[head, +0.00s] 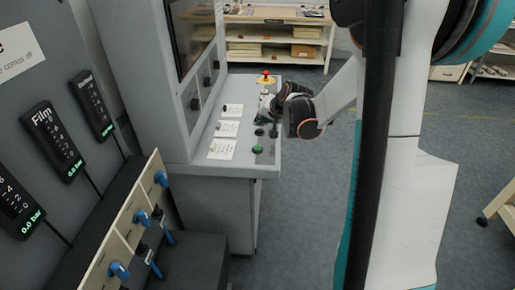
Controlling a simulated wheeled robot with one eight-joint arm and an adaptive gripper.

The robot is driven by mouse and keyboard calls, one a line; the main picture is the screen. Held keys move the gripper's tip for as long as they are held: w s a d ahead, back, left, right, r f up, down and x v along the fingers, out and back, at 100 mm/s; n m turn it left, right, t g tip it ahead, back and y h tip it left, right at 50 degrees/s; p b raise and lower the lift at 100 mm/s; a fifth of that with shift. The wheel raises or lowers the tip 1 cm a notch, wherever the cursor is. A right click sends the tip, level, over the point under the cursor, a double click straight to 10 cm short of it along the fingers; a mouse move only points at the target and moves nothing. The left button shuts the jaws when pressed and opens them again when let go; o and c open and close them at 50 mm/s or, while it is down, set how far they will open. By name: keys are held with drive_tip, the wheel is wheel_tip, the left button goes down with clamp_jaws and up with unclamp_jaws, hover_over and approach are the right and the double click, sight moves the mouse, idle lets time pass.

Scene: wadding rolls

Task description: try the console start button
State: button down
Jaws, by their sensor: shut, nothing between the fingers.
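The console (215,163) is a grey cabinet with a narrow ledge of controls. A green button (257,149) sits near the ledge's front right corner; I cannot read its label. A smaller dark control (259,132) sits just behind it. My gripper (264,117) comes in from the right, low over the ledge, behind the green button and apart from it. Its fingers are shut and hold nothing. I cannot tell whether the fingertips touch the ledge, and my gripper hides part of the panel under it.
A red mushroom button (265,75) on a yellow base stands behind my gripper. White label cards (221,149) lie on the ledge. Gauges (53,142) and blue valves (117,271) are at left. A shelf (273,40) stands at the back. The floor (300,220) before the console is clear.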

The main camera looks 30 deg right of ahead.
sight(260, 146)
drive_tip(key=shift+f+b, duration=2.95)
drive_tip(key=shift+f, duration=1.3)
drive_tip(key=shift+f+b, duration=0.35)
drive_tip(key=shift+f+b, duration=0.4)
drive_tip(key=shift+f, duration=0.05)
drive_tip(key=shift+r, duration=0.1)
drive_tip(key=shift+r+p, duration=0.6)
drive_tip(key=shift+r, duration=0.15)
drive_tip(key=shift+r, duration=0.1)
drive_tip(key=shift+r+p, duration=1.75)
drive_tip(key=shift+r, duration=0.65)
